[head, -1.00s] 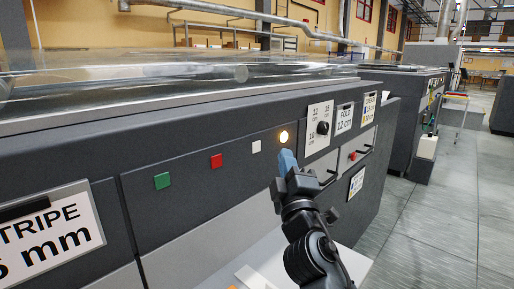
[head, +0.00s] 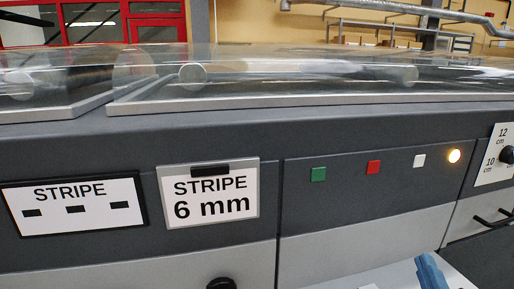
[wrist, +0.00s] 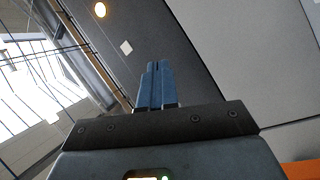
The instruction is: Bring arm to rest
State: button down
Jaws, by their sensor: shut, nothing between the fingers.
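My gripper (head: 430,270) shows only its blue fingertips at the bottom right of the head view, in front of the machine's lower panel. In the wrist view its blue fingers (wrist: 156,85) are together with nothing between them. The dark grey machine front is beyond them, with a white button (wrist: 126,47) and a lit yellow-white lamp (wrist: 100,10) at the upper left. The rest of my arm is out of the head view.
The machine panel carries a green button (head: 318,174), a red button (head: 373,167) and the lit lamp (head: 454,156). A "STRIPE 6 mm" sign (head: 210,195) hangs to the left. A dark knob (head: 222,284) sits below it. A clear cover (head: 300,70) lies on top.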

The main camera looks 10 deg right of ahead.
jog(key=s+a+f+m+g+y, duration=0.1)
jog(key=s+a+f+y, duration=0.3)
jog(key=s, duration=0.3)
jog(key=s+a+f+m+g+y, duration=0.1)
jog(key=s+a+f, duration=0.3)
jog(key=s+a, duration=0.25)
jog(key=s+a+m+g+y, duration=0.1)
jog(key=s+m, duration=0.1)
jog(key=s, duration=0.6)
jog(key=s+a+r+m+y, duration=0.1)
jog(key=s+m, duration=0.2)
jog(key=s, duration=0.4)
jog(key=shift+s+a+r+g+y, duration=0.2)
jog(key=shift+s+a+g+y, duration=0.2)
jog(key=c, duration=1.8)
grip_release()
